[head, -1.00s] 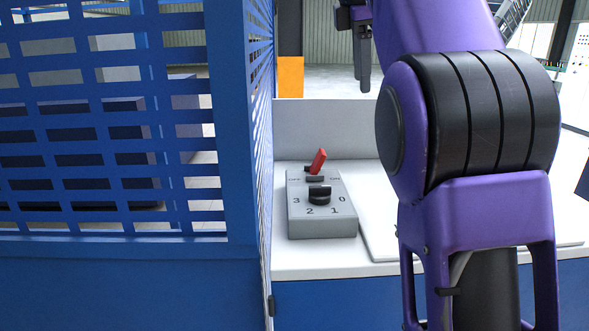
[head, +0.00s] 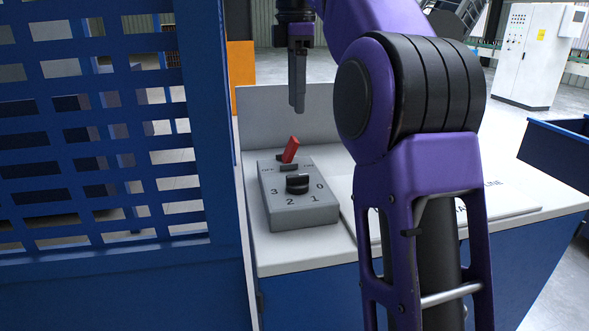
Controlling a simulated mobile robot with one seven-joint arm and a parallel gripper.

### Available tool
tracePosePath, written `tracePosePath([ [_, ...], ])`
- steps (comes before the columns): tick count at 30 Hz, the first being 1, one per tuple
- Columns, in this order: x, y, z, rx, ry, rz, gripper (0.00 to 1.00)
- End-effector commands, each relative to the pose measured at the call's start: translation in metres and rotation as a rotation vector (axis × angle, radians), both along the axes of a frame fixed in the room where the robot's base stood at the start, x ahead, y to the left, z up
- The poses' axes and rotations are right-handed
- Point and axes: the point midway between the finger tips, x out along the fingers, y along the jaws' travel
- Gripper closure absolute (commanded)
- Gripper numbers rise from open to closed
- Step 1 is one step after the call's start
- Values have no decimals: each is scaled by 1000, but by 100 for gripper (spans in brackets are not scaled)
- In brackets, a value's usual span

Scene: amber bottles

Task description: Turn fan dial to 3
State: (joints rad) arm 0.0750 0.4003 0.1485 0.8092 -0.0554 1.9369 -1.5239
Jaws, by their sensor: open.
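A grey control box (head: 297,210) sits on a white worktop. On its top is a black round dial (head: 297,183) with the numbers 3, 2, 1 and 0 around its front side. Which number the dial points to is too small to tell. Behind the dial is a red lever switch (head: 290,150), tilted up, with small lettering beside it. My gripper (head: 297,108) hangs fingers-down above and behind the box, clear of the lever and dial. It is open and holds nothing; its fingers overlap from this side.
A blue perforated panel (head: 215,120) stands close at the left of the box. A low backboard (head: 262,112) rises behind the worktop (head: 285,255). A flat lettered plate (head: 490,203) lies to the right, partly behind my arm. A white cabinet (head: 528,60) stands far back right.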

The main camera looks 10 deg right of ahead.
Motion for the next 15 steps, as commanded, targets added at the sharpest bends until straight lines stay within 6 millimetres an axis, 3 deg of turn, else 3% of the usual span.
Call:
tracePosePath([
  [5, -1, 2, -12, -6, 1, 5, 52],
  [15, -2, 2, -65, -6, 3, 4, 52],
])
